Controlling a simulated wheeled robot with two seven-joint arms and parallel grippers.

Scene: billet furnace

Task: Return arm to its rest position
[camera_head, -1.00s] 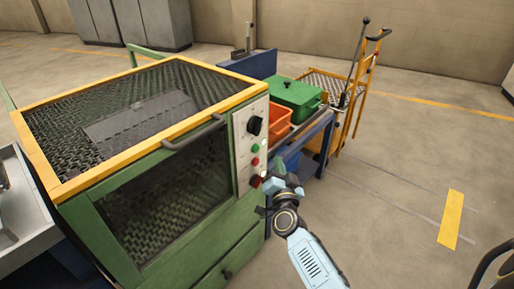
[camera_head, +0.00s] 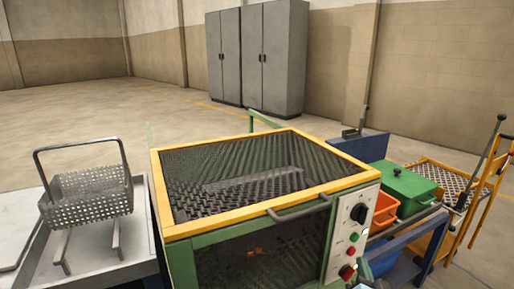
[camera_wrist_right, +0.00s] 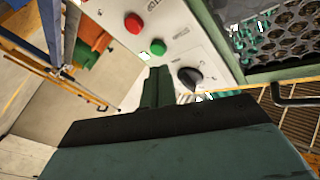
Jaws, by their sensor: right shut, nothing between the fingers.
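My right gripper shows in the right wrist view (camera_wrist_right: 157,88), its two dark green fingers together with nothing between them. It is in front of the furnace's control panel (camera_wrist_right: 108,12), apparently short of touching it. My left gripper is out of view.
A mesh basket (camera_head: 90,196) stands on the metal bench at left. Right of the furnace are an orange bin (camera_head: 384,212), a green lidded box (camera_head: 406,192) and a yellow trolley (camera_head: 488,190). Grey cabinets (camera_head: 284,60) stand behind. The floor at back left is clear.

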